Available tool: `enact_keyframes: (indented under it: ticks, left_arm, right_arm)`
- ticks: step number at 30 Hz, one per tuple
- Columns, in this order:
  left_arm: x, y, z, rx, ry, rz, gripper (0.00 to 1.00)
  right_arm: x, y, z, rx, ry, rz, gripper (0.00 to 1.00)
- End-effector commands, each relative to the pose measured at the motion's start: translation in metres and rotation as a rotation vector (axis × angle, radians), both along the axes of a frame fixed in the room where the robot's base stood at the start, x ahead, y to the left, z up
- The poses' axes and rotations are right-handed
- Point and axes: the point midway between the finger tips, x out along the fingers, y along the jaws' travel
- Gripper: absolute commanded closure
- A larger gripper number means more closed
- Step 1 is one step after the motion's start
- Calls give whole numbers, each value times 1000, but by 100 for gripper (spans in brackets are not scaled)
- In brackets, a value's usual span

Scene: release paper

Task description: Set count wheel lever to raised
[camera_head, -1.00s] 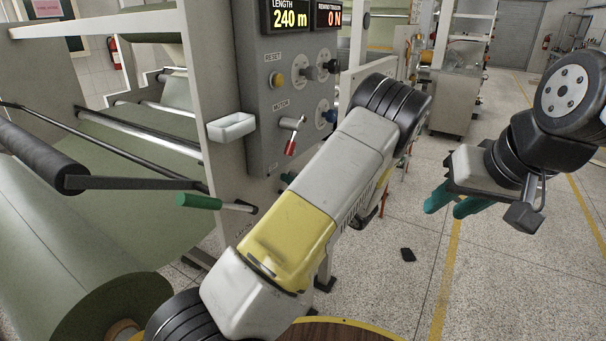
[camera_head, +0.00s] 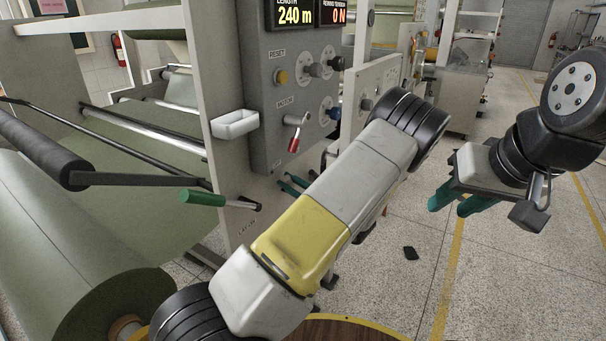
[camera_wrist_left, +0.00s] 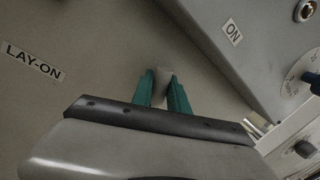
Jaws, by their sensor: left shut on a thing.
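My left gripper (camera_head: 290,186) is beside the side plate, below the grey control panel, partly behind my left forearm. In the left wrist view, its teal fingers (camera_wrist_left: 164,92) are shut on a pale grey piece (camera_wrist_left: 163,76), close in front of the grey plate. I cannot tell whether this piece is the count wheel lever; most of it is hidden between the fingers. No part labelled count wheel can be read. My right gripper (camera_head: 458,200) hangs over the floor at the right, open and empty, away from the machine.
The control panel (camera_head: 262,110) has knobs and a red-tipped lever (camera_head: 295,139). A green-handled lever (camera_head: 204,198) sticks out left, near the LAY-ON label (camera_wrist_left: 33,61). A large green roll (camera_head: 60,260) fills the lower left. The right floor is mostly clear.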

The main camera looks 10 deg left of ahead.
Motion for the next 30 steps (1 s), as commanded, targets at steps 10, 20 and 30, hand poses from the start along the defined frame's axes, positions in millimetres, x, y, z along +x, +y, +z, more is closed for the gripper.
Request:
enact_keyframes:
  ticks: [10,20,30]
  left_arm:
    - [-13,4,-10,-90,-249,-1,100]
    - [-18,6,-15,-137,-371,0,100]
    - [-19,6,-17,-147,-395,1,100]
  right_arm:
    - [0,0,0,0,0,0,64]
    - [0,0,0,0,0,0,64]
    - [0,0,0,0,0,0,64]
